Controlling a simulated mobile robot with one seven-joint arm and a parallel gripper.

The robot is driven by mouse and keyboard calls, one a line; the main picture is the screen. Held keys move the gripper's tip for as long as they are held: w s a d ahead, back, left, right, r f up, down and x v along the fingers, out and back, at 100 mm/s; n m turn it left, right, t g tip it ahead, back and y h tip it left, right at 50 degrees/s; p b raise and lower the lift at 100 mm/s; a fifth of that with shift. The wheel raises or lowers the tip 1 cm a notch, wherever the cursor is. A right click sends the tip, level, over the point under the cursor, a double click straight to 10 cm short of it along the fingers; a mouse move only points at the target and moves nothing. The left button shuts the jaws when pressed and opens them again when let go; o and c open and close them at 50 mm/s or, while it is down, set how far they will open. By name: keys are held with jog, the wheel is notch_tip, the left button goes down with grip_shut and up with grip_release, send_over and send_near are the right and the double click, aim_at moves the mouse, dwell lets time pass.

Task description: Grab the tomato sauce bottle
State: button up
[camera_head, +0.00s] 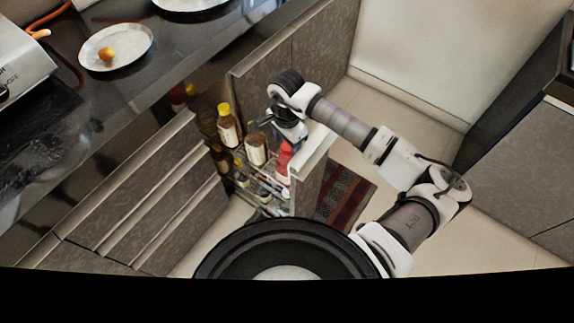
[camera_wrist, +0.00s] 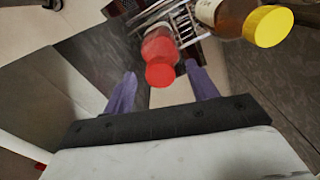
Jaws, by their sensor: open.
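A red bottle (camera_head: 284,160), which looks like the tomato sauce bottle, stands in a pulled-out rack of bottles in the head view. In the wrist view the red bottle (camera_wrist: 160,48) is seen from above, its cap towards me. My gripper (camera_wrist: 162,88) is open and empty, with its two purple fingers spread to the left and right of the cap's lower side. The bottle lies just beyond the fingertips and is not held. In the head view my gripper (camera_head: 291,130) is over the rack, just above the red bottle; its fingers are hard to make out there.
A yellow-capped bottle (camera_head: 227,125) and a brown bottle (camera_head: 256,148) stand left of the red one. The yellow cap (camera_wrist: 268,26) is close on the right in the wrist view. The rack's panel (camera_head: 312,165) and cabinet (camera_head: 295,50) flank my arm. A plate (camera_head: 128,38) rests on the counter.

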jog(key=shift+f, duration=1.15)
grip_shut()
